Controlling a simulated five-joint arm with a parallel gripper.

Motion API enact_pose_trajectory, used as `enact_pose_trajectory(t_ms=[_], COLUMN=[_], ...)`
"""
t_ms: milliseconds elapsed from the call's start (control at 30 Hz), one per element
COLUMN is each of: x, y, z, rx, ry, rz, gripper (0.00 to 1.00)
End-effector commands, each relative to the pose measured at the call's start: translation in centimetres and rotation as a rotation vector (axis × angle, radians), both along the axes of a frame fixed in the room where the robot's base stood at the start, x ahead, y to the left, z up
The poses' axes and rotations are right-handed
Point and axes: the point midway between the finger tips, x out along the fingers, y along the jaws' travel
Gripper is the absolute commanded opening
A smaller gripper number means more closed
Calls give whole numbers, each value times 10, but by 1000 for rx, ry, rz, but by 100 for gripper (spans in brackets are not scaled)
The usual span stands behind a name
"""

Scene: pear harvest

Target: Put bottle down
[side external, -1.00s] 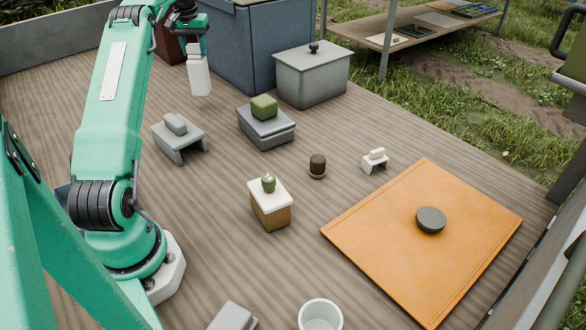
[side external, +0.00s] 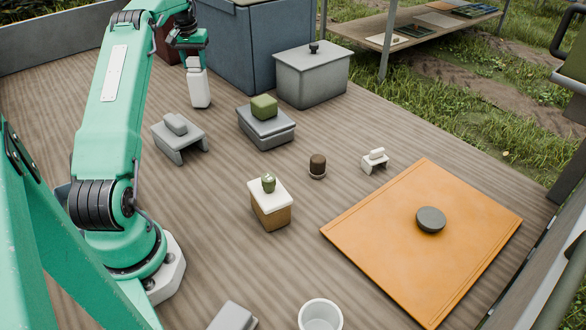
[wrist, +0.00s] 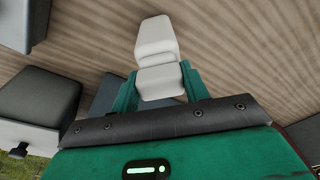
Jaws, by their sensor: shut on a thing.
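The white bottle (side external: 199,89) is upright at the back left of the wooden deck, in front of the blue-grey bin. My gripper (side external: 194,66) is shut on its upper part from above. The bottle's base is at or very near the deck; I cannot tell whether it touches. In the wrist view the bottle (wrist: 156,42) extends from between the green fingers of my gripper (wrist: 158,82), which hide part of its sides.
A blue-grey bin (side external: 240,50) and a grey lidded box (side external: 312,80) stand behind and right. A grey stand (side external: 180,145) and a grey block with a green piece (side external: 266,128) are in front. An orange mat (side external: 380,240) lies at right. Bare deck surrounds the bottle's base.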

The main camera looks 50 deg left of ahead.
Motion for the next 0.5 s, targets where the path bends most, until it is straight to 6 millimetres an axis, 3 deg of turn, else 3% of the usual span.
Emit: enact_pose_trajectory(t_ms=[300,333,433,500], x=[0,0,0,0], y=[0,0,0,0], z=[-1,-3,-2,-2], rx=[2,0,0,0], ry=[-2,0,0,0], rz=[0,0,0,0], gripper=[0,49,67,67])
